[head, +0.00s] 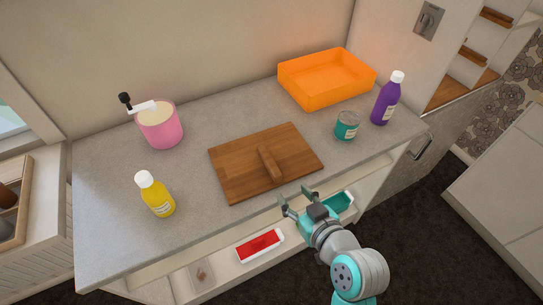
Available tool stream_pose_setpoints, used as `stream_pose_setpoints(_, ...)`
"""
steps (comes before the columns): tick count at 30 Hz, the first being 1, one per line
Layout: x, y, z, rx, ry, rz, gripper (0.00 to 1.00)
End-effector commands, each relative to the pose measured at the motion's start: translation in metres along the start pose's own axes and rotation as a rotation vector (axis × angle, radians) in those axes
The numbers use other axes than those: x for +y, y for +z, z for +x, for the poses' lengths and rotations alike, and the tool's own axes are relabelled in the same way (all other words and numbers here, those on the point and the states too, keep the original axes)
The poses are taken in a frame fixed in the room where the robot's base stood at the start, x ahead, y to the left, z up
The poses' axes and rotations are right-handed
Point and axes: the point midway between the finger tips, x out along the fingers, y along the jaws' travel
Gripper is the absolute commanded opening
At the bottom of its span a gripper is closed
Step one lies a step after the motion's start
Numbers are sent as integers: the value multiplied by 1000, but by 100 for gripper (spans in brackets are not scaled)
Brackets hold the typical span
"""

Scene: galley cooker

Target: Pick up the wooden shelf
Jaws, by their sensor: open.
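A flat brown wooden board (243,165) lies on the grey counter, near its front edge. A raised wooden bar (269,164), like a handle, sits on top of it. This is the wooden piece nearest me; I cannot tell for sure that it is the shelf named. My gripper (294,197) is open and empty, just below and right of the board in the picture, by the counter's front edge. It appears apart from the board. Brown wooden shelves (474,55) also show in a recess at the far right.
On the counter (110,220) stand a yellow bottle (156,195), a pink pot with a crank (160,128), an orange tray (327,82), a teal can (347,126) and a purple bottle (387,99). An open drawer below holds a red container (259,246) and a green one (340,203).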

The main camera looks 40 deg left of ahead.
Motion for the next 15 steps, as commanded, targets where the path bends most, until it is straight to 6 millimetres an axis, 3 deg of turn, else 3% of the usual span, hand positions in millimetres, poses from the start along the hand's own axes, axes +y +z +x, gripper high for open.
stream_pose_setpoints(3,-1,-1,18,1,-2,0,54)
stream_pose_setpoints(11,-1,-1,36,1,0,0,54)
stream_pose_setpoints(15,-3,-3,54,1,-1,0,54)
